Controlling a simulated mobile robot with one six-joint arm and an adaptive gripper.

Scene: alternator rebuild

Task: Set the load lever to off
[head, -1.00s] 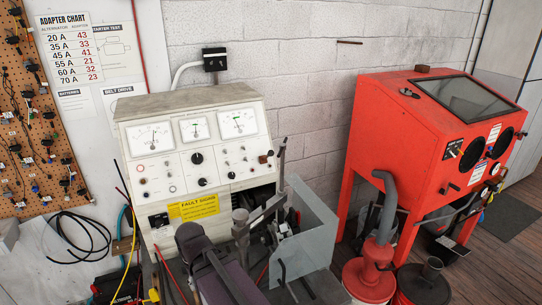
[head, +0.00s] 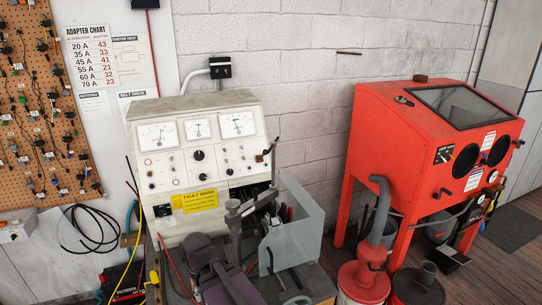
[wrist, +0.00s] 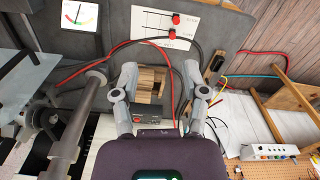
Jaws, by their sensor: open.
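In the wrist view my gripper (wrist: 150,88) is open, its two grey fingers apart with nothing held between them. Beyond the fingers is a white panel (wrist: 155,22) with two dark slots and two red knobs (wrist: 173,26) on them. No off mark is readable, and I cannot tell which control is the load lever. In the head view the pale test bench (head: 190,108) has three gauges, several knobs and a short lever with a brown knob (head: 260,158) at its right side. My fingertips cannot be made out in the head view.
A grey clamp post (head: 235,228) and a clear guard (head: 298,230) stand before the bench. Red and black cables (wrist: 125,43) cross near my fingers. A long grey bar (wrist: 80,120) lies left of them. A red blast cabinet (head: 400,140) stands at the right.

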